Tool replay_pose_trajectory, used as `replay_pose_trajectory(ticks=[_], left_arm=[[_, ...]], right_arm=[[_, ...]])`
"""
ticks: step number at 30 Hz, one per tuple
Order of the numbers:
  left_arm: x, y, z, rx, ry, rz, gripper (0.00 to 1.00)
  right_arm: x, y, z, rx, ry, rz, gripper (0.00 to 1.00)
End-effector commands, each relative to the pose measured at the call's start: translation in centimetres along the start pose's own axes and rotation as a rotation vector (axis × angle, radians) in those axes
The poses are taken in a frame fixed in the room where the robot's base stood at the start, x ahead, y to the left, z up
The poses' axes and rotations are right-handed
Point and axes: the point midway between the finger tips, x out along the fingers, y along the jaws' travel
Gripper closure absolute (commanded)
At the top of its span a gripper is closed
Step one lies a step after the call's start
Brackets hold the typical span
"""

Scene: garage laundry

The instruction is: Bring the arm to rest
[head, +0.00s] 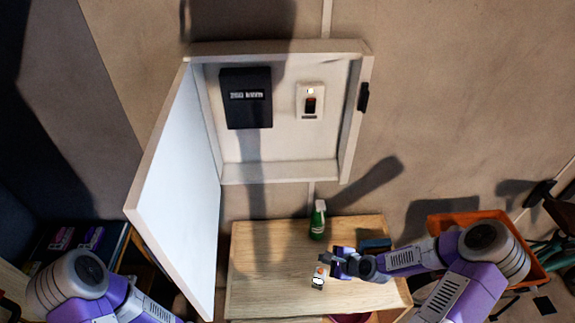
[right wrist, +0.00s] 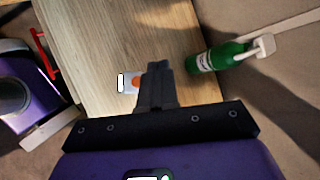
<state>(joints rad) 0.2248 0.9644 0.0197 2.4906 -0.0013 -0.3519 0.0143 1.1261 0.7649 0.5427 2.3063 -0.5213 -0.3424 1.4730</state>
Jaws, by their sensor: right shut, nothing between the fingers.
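My right arm (head: 405,259) comes in from the right in the head view. Its gripper (head: 334,262) is above the wooden table top, shut and empty. In the right wrist view the closed fingers (right wrist: 157,70) point over the wood, beside a small white and orange item (right wrist: 131,82). My left arm shows only in part at the lower left of the head view; its gripper is out of the frame.
A wall cabinet (head: 365,60) stands open, its door (head: 180,190) swung out to the left. An orange crate (head: 440,222) is at right.

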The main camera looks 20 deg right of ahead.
Motion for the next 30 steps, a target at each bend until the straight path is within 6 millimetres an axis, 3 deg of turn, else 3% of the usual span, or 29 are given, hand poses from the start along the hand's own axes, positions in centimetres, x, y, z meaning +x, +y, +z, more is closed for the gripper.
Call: replay_pose_trajectory(ticks=[5, 8, 13, 18, 24, 29, 30], left_arm=[[0.0, 0.0, 0.0, 0.000, 0.000, 0.000, 0.57], [0.0, 0.0, 0.0, 0.000, 0.000, 0.000, 0.57], [0.0, 0.0, 0.0, 0.000, 0.000, 0.000, 0.57], [0.0, 0.0, 0.0, 0.000, 0.000, 0.000, 0.57], [0.0, 0.0, 0.0, 0.000, 0.000, 0.000, 0.57], [0.0, 0.0, 0.0, 0.000, 0.000, 0.000, 0.57], [0.9, -0.3, -0.1, 0.001, 0.000, 0.000, 0.57]], right_arm=[[0.3, 0.5, 0.5, -0.027, -0.007, 0.015, 1.00], [1.3, 2.3, 2.1, -0.128, -0.026, 0.069, 1.00], [3.1, 8.4, 6.1, -0.481, -0.093, 0.237, 1.00], [3.3, 14.6, 8.3, -0.868, -0.173, 0.405, 1.00], [2.4, 19.2, 8.9, -1.218, -0.259, 0.547, 1.00], [1.4, 21.8, 8.7, -1.458, -0.325, 0.643, 1.00], [2.1, 22.3, 8.0, -1.464, -0.325, 0.644, 1.00]])
